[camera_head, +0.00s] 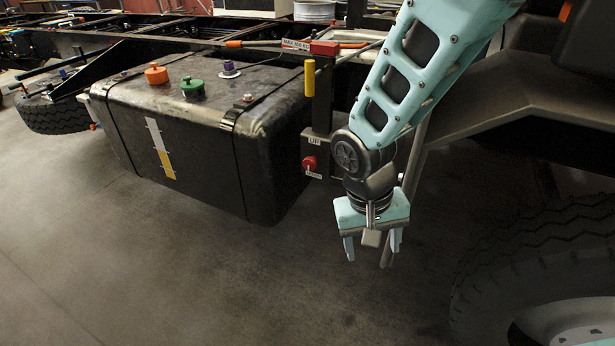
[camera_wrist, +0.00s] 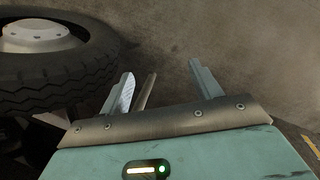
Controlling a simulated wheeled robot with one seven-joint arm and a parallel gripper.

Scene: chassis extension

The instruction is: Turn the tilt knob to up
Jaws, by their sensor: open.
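A red knob (camera_head: 310,163), seemingly the tilt knob, sits on a small dark control box below a dark post, beside the right end of the black tank.
The black tank (camera_head: 205,150) bears orange (camera_head: 156,74), green (camera_head: 192,88) and purple (camera_head: 229,68) caps. A yellow handle (camera_head: 310,78) and a red block (camera_head: 324,48) are above the knob. A large tyre (camera_head: 540,255) stands at right. The floor (camera_head: 200,280) in front is clear.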

